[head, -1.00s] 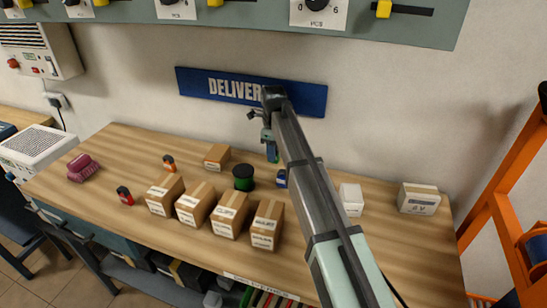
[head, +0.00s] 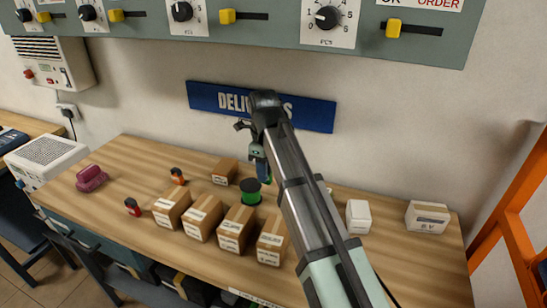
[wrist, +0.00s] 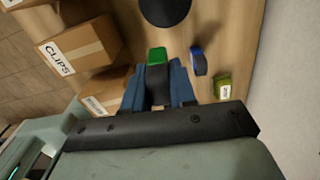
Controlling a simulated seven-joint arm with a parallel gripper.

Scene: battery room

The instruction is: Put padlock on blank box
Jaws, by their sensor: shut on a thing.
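My gripper (head: 262,177) hangs above the back middle of the table, close to the green and black spool. In the wrist view, its blue fingers (wrist: 158,88) are shut on a small green and black thing (wrist: 157,56). It may be the padlock, but its shape is mostly hidden by the fingers. I cannot tell for sure which box is the blank one. A small brown box (head: 225,171) at the back shows no readable label, and a plain white box (head: 358,216) stands right of my arm.
Several labelled cartons (head: 236,229) stand in a front row. The spool (head: 250,190) is behind them. A labelled box (head: 427,217) is far right. A blue thing (wrist: 198,62) lies near the gripper.

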